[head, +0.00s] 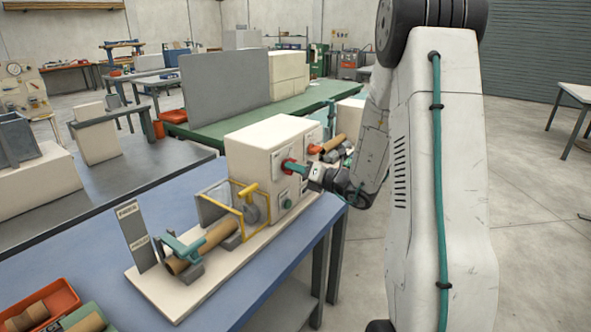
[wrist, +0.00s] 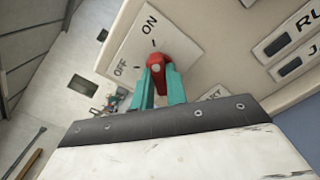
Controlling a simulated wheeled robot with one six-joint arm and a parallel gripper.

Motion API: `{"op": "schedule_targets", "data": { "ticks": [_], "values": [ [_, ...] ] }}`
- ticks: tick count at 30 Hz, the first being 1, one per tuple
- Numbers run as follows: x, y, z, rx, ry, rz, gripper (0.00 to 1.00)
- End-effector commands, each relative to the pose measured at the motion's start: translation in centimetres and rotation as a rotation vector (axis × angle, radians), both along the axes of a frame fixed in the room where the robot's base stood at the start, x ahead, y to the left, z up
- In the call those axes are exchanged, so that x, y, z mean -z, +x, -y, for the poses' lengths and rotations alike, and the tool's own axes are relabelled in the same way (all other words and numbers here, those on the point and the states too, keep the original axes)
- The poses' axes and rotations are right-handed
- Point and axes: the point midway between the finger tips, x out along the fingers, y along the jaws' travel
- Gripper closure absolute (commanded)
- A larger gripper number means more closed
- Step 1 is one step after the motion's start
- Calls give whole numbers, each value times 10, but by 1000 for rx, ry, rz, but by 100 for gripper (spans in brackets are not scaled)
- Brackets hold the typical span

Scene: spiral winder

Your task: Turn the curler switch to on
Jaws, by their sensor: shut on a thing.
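The curler switch is a red knob (wrist: 156,62) on a pale plate (wrist: 128,48) marked ON and OFF, seen in the wrist view. The ON mark lies above the knob and the OFF mark to its left. My gripper (wrist: 158,82) has its two teal fingers on either side of the knob, shut on it. The fingers hide the lower part of the knob, and I cannot tell for sure which mark it points to. In the head view, my gripper (head: 298,168) reaches the red switch (head: 287,165) on the front of the cream machine box (head: 250,150).
The machine stands on a blue table (head: 90,230). A yellow-framed guard (head: 243,214) and a brown tube (head: 205,245) sit left of the box. Red (head: 62,292) and green bins are at the lower left. In the wrist view, RUN and J-lettered labels (wrist: 290,45) are right of the switch.

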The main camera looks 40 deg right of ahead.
Motion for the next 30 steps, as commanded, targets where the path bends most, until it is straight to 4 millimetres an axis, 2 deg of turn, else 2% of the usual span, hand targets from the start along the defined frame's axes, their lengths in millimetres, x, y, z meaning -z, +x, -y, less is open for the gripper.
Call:
{"op": "schedule_targets", "data": {
  "ticks": [14,15,17,26,30],
  "values": [
    [1,-1,0,1,16,-8,100],
    [1,-1,0,1,16,-8,80],
    [1,-1,0,1,15,-8,64],
    [0,-1,0,0,14,-6,64],
    [0,-14,5,2,14,-6,64]
  ]
}}
